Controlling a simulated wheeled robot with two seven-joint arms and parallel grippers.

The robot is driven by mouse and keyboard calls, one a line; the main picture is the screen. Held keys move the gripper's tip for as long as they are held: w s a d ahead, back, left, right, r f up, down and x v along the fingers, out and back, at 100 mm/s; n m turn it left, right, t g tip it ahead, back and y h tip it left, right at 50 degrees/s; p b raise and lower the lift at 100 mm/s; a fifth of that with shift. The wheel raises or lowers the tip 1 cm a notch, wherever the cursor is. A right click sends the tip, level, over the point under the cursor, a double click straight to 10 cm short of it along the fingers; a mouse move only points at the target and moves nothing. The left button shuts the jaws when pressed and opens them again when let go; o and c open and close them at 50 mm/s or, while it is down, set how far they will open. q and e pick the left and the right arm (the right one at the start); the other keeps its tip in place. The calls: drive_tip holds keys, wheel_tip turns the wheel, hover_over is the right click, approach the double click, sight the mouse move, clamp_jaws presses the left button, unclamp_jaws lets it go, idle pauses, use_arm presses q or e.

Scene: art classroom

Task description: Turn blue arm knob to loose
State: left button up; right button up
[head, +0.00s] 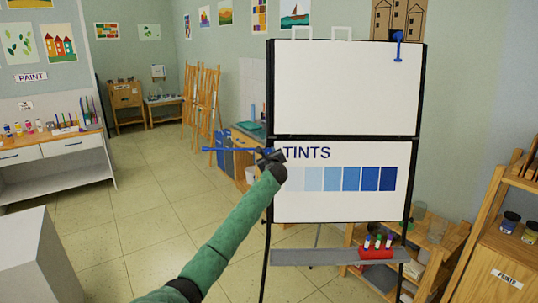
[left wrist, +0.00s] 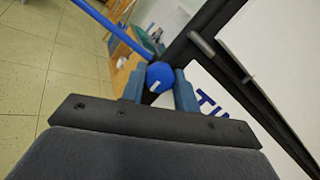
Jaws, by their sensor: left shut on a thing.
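The blue arm (head: 228,149) sticks out level to the left from the left edge of the easel's black frame (head: 268,205). In the left wrist view the blue arm (left wrist: 105,24) runs up and to the left from a round blue knob (left wrist: 160,74) with a small white mark. My left gripper (head: 270,156) is at the frame's left edge. Its two fingers (left wrist: 160,88) are closed on either side of the knob. The gripper hides the knob in the head view. My right gripper is not in view.
A second blue arm (head: 398,47) hangs at the easel's upper right. The lower sheet (head: 340,211) shows blue tint squares. A grey tray (head: 318,257) below carries a red holder (head: 376,253) with pens. A grey block (head: 25,255) stands at the left; the tiled floor (head: 95,240) beside it is clear.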

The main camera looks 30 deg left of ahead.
use_arm(q)
drive_tip(key=shift+f, duration=0.1)
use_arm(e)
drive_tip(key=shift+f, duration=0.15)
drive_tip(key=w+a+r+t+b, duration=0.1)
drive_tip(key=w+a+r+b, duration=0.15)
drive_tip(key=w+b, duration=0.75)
use_arm(q)
drive_tip(key=shift+n+g+h, duration=0.55)
drive_tip(key=shift+n, duration=3.4)
drive_tip(key=shift+n+g+h, duration=0.5)
drive_tip(key=shift+n+g, duration=0.1)
drive_tip(key=shift+n, duration=3.3)
drive_tip(key=shift+n+g+h, duration=0.55)
drive_tip(key=shift+n, duration=3.4)
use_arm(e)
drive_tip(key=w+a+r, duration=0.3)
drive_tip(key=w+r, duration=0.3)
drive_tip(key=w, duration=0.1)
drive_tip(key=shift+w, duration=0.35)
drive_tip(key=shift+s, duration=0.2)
use_arm(q)
drive_tip(key=o, duration=1)
drive_tip(key=shift+a, duration=0.1)
drive_tip(key=shift+c, duration=0.2)
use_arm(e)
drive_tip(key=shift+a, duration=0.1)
use_arm(q)
drive_tip(key=shift+r, duration=0.2)
